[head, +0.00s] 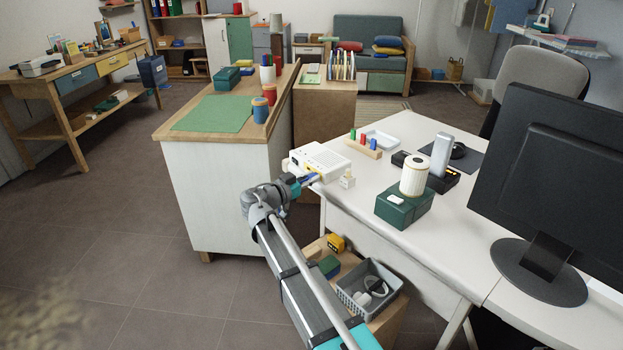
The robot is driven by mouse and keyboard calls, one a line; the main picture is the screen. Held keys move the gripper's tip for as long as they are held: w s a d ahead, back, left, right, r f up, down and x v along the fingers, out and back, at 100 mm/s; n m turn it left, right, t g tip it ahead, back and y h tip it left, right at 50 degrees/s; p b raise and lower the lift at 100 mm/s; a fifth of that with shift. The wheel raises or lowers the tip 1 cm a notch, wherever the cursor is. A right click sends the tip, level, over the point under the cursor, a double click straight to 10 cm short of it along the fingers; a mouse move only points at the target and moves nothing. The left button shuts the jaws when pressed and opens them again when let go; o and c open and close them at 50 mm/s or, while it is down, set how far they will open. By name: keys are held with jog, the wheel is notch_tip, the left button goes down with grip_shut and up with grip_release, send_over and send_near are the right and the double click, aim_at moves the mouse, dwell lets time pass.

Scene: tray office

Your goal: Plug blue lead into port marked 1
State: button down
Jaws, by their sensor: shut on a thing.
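A white box with a vented top (322,160), like a router, stands at the left end of the white desk. Its front faces me and shows dark and yellow spots; port marks are too small to read. My gripper (303,181) is at the box's front, low and close to it. It is shut on the blue lead (309,179), of which only a small blue part shows by the fingertips. I cannot tell whether the plug touches the box or sits in a port. The rest of the lead is hidden.
A monitor (555,170) is right. A grey basket (369,289) is below.

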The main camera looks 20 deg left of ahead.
jog(key=c, duration=0.5)
grip_release()
jog(key=shift+c, duration=0.2)
jog(key=v, duration=1.2)
jog(key=shift+f, duration=0.1)
